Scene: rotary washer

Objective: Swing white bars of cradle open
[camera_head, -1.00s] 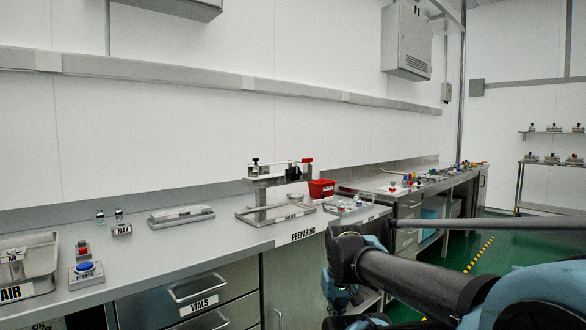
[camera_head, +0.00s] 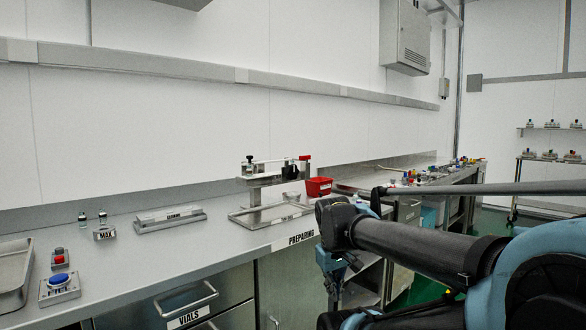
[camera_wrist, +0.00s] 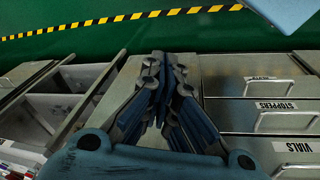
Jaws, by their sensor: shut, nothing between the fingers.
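A steel stand (camera_head: 275,184) on the counter carries pale bars (camera_head: 272,168) along its top, with a black-capped piece at the left and a black part and red piece at the right. I cannot tell whether these are the cradle's white bars or how far they are swung. My gripper (camera_wrist: 160,58) is shut and empty in the wrist view, in front of the cabinet fronts and above the floor, away from the stand.
A red bin (camera_head: 318,187) stands right of the stand. A long low grey device (camera_head: 170,220), a MAX block (camera_head: 105,233) and a blue button (camera_head: 59,281) sit to its left. Drawers (camera_wrist: 265,118) have protruding handles.

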